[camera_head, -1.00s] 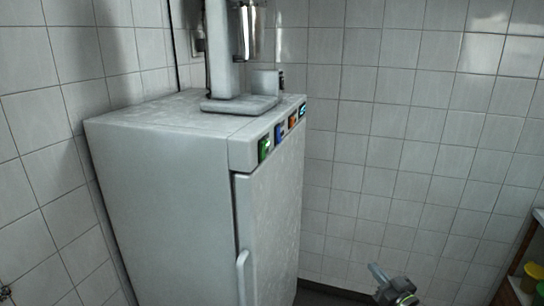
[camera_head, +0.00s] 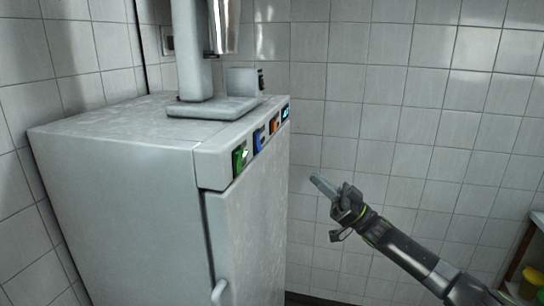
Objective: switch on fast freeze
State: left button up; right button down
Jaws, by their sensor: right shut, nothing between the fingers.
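A grey freezer cabinet (camera_head: 120,200) stands at the left, its door (camera_head: 250,225) closed. Along the top front edge is a panel with a row of switches: a green one (camera_head: 240,158), a blue one (camera_head: 259,141), an orange one (camera_head: 274,125) and a light blue display or switch (camera_head: 286,112). I cannot read any labels. My right gripper (camera_head: 318,183) is shut and empty, to the right of the door, apart from the cabinet and lower than the panel. My left gripper is out of view.
A mixer-like machine (camera_head: 215,107) with a metal cup stands on the cabinet top. The door handle (camera_head: 219,291) sticks out low at the front. A shelf with a yellow container (camera_head: 531,276) is at the lower right. Tiled walls close the back.

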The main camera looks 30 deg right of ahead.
aim_at(260, 146)
jog(key=shift+w+a+f+p+x, duration=0.25)
jog(key=shift+p+x, duration=0.6)
jog(key=shift+x, duration=1.3)
jog(key=shift+w+a+f+p+x, duration=0.2)
jog(key=shift+f+p+x, duration=0.5)
jog(key=shift+x, duration=1.4)
jog(key=shift+w+a+f+p+x, duration=0.1)
jog(key=shift+w+f+p+x, duration=0.15)
jog(key=shift+p+x, duration=1.35)
jog(key=shift+w+a+r+b, duration=0.25)
jog(key=shift+w+b, duration=0.15)
jog(key=shift+b, duration=0.3)
jog(key=shift+w+a+f+b, duration=0.15)
jog(key=shift+f+b, duration=0.05)
jog(key=shift+b, duration=0.55)
jog(key=shift+w+t+y, duration=0.1)
jog(key=shift+t+y, duration=0.2)
jog(key=shift+r, duration=0.15)
